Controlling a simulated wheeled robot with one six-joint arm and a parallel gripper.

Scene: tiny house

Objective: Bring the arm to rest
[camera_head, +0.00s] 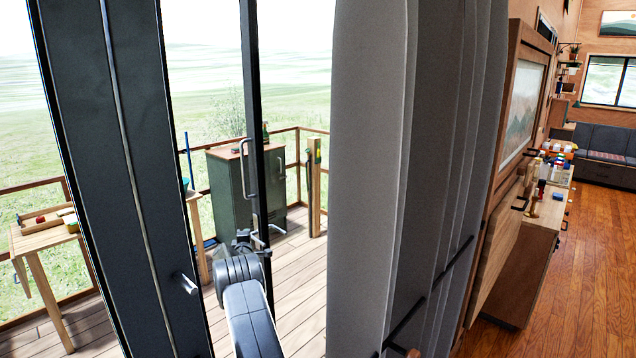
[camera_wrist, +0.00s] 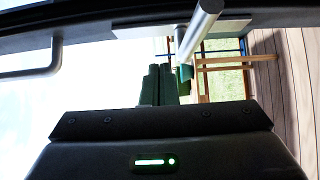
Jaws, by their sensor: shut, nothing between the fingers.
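My gripper (camera_wrist: 160,80) is shut, with its two fingers side by side and nothing between them. In the head view my arm reaches up from the bottom middle, and its end is by the dark door frame (camera_head: 255,100). The frame's upright with a long handle (camera_head: 250,170) stands right at my wrist. In the wrist view a metal bar (camera_wrist: 200,25) crosses close to the fingertips; I cannot tell whether they touch. Another handle (camera_wrist: 30,72) shows at the left of that view.
A grey curtain (camera_head: 365,150) hangs close on the right, and a dark door panel (camera_head: 110,170) stands on the left. Beyond are a wooden deck (camera_head: 300,260), a green cabinet (camera_head: 225,190) and a small table (camera_head: 40,238). Indoors at right, the wood floor (camera_head: 585,270) is clear.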

